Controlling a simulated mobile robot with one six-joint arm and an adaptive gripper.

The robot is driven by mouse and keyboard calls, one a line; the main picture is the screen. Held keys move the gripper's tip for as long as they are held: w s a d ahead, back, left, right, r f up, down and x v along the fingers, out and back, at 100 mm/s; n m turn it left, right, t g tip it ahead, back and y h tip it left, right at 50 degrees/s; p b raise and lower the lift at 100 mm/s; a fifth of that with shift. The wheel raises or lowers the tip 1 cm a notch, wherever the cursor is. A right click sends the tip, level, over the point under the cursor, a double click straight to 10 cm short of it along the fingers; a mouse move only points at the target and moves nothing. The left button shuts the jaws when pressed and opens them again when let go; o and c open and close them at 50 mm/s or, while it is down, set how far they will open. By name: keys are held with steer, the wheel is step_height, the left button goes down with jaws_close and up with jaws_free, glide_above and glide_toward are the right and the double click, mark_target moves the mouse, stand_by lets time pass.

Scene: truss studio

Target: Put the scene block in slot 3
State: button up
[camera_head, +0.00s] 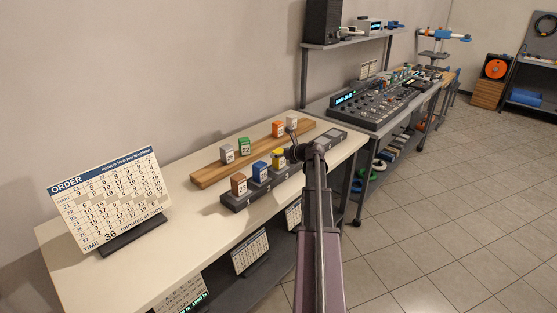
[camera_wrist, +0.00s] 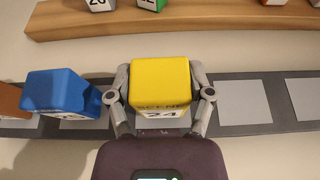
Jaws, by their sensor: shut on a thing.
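A yellow block (camera_wrist: 160,82) marked 24 is between the two fingers of my gripper (camera_wrist: 164,95), which is shut on it. It is over the dark slotted rail (camera_wrist: 228,130), right of the blue block; whether its base touches the rail is hidden. In the head view the yellow block (camera_head: 278,156) is partly covered by my gripper (camera_head: 288,154). The blue block (camera_wrist: 60,92) and a brown block (camera_wrist: 9,100) stand on the rail to the left. Two pale slot pads (camera_wrist: 245,102) to the right are bare.
Behind the rail, a wooden strip (camera_head: 210,174) holds a grey block (camera_head: 227,154), a green block (camera_head: 244,146), an orange block (camera_head: 278,129) and a white block (camera_head: 292,122). An ORDER board (camera_head: 110,195) stands at the left of the table. A mixing console (camera_head: 384,101) is beyond.

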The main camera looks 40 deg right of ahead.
steer(key=shift+f, duration=0.35)
steer(key=shift+f, duration=0.15)
steer(key=o, duration=1.2)
steer(key=shift+r, duration=0.25)
steer(key=p+v, duration=0.4)
steer(key=v, duration=0.8)
steer(key=shift+f, duration=0.1)
